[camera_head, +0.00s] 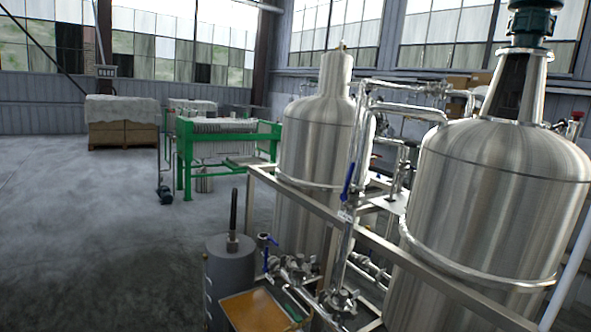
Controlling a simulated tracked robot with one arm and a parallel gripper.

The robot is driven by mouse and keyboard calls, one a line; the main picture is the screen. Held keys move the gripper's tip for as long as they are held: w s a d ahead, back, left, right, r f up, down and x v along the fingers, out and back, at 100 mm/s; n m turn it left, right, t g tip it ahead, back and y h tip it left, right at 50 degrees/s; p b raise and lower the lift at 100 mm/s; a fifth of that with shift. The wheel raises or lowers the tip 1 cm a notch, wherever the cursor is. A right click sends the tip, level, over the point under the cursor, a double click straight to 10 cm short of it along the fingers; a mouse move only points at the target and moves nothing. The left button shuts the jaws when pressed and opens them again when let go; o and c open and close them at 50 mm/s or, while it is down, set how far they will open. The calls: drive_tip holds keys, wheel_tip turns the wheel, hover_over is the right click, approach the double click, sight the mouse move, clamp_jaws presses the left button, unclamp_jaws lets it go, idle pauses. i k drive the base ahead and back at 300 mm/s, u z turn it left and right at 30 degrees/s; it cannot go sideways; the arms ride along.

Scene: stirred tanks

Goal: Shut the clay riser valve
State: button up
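A valve with a blue lever (349,180) sits on a vertical steel riser pipe (340,255) between the two tanks. The lever looks roughly in line with the pipe. No label shows which is the clay riser valve. My gripper is not in this view.
A large steel tank (495,200) fills the right, with a smaller tank (312,130) behind. A metal frame rail (400,255) crosses before them. A green filter press (222,141) and a covered pallet load (121,122) stand farther back. The floor (80,230) at left is clear.

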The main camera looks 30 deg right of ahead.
sight(349, 180)
drive_tip(key=z, duration=0.3)
drive_tip(key=i, duration=1.4)
drive_tip(key=z, duration=0.85)
drive_tip(key=k, duration=0.4)
drive_tip(key=u, duration=0.5)
drive_tip(key=i, duration=1.5)
drive_tip(key=z, duration=0.35)
